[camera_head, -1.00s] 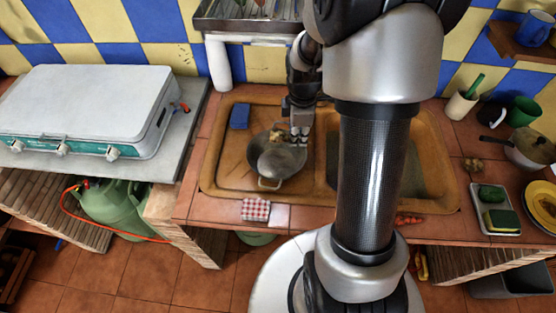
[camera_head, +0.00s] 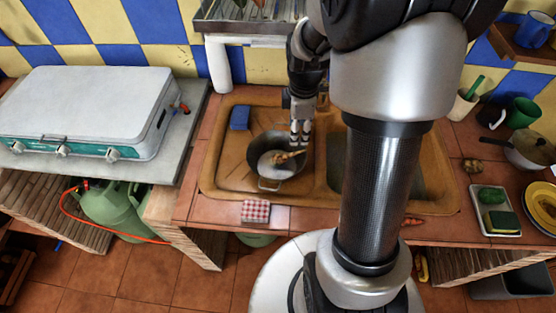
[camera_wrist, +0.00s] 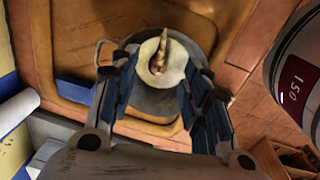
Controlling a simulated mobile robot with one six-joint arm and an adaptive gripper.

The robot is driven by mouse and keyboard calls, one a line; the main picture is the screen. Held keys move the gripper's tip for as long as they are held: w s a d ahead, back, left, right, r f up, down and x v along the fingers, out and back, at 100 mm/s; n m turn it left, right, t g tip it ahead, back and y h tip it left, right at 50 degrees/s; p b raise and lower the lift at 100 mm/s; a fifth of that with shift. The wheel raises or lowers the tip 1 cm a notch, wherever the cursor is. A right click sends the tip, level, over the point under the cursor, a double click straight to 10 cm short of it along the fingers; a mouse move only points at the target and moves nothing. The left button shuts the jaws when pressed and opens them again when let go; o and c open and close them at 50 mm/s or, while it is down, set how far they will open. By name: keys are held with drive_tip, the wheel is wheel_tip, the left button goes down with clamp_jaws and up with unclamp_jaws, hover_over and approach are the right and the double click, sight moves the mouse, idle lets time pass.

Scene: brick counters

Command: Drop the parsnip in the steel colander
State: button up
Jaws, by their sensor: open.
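A red checked cloth (camera_head: 256,211) is on the front edge. My arm covers part of the right basin (camera_head: 405,175). A white stove (camera_head: 90,105) stands left; a tray (camera_head: 507,228) and yellow plate (camera_head: 541,205) lie right.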

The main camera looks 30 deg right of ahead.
wheel_tip(320, 180, up, 8)
drive_tip(key=shift+s+a+r, duration=0.2)
drive_tip(key=shift+s+r, duration=0.05)
drive_tip(key=shift+s, duration=0.1)
drive_tip(key=s+a+r+m+t, duration=0.2)
drive_tip(key=s+a+r+m, duration=0.2)
drive_tip(key=s+a+m, duration=0.2)
drive_tip(key=s+a+r+m+t, duration=0.1)
drive_tip(key=s+a+r+m, duration=0.3)
drive_tip(key=s+a, duration=0.5)
drive_tip(key=shift+s+a+m+t, duration=0.35)
drive_tip(key=shift+s+m, duration=0.3)
drive_tip(key=shift+m, duration=0.45)
